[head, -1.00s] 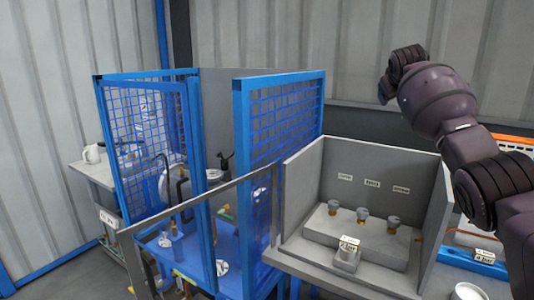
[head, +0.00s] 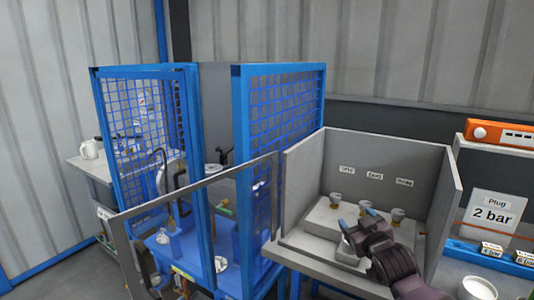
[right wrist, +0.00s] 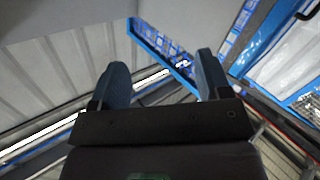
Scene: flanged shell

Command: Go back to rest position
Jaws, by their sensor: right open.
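My right gripper (head: 357,219) is in front of the grey open-topped box on the right in the head view. Its two blue-tipped fingers are spread apart, with nothing between them. It also shows in the right wrist view (right wrist: 163,82), open and empty, with wall panels and blue framing beyond. In the head view it overlaps the small front block in the box; I cannot tell whether it touches it. My left gripper is not in view.
At right are a "Plug 2 bar" sign (head: 492,215), an orange device (head: 500,133) and a white cup (head: 478,288).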

